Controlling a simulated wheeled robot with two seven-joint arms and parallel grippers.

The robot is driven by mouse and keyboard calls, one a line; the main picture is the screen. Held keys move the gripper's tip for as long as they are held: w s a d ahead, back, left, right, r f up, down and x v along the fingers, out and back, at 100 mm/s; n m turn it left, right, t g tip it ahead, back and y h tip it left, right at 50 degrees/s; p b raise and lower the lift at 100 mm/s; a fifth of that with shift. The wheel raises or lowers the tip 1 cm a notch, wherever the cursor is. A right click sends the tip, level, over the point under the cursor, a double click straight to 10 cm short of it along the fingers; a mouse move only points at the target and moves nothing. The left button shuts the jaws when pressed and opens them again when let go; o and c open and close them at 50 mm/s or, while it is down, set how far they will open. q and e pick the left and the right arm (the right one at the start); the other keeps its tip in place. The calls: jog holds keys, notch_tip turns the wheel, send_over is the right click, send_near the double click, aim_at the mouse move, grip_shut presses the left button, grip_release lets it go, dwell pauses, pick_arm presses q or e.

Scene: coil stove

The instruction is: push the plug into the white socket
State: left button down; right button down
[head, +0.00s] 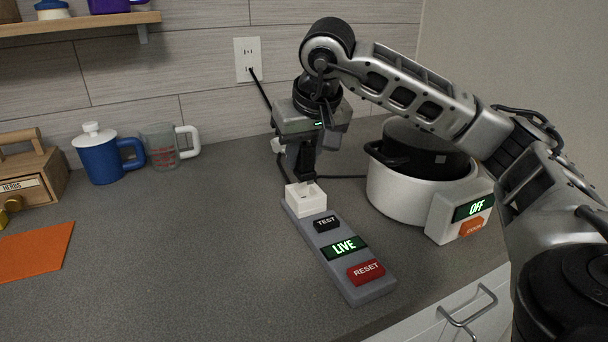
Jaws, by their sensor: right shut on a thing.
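The white socket (306,199) sits at the far end of a grey strip on the counter. Its top face shows, partly covered by my right gripper (304,177). My right gripper points down just over the socket and is shut on the plug, which is mostly hidden by the dark fingers. I cannot tell whether the plug touches the socket or how deep it sits. My left gripper is not in view.
The grey strip (378,288) carries TEST and RESET buttons and a lit LIVE sign. A white cooker (402,200) reading OFF stands to the right, a dark cord beside it.

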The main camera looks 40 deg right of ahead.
aim_at(311, 146)
jog(key=shift+w+d+f, duration=0.3)
jog(key=shift+d+f, duration=0.1)
jog(key=shift+f, duration=0.15)
notch_tip(311, 146, down, 3)
jog(key=shift+w+d+f, duration=0.1)
jog(key=shift+f, duration=0.05)
jog(key=c, duration=1.1)
grip_release()
jog(key=shift+c, duration=0.2)
jog(key=p+v, duration=0.1)
jog(key=v, duration=1.1)
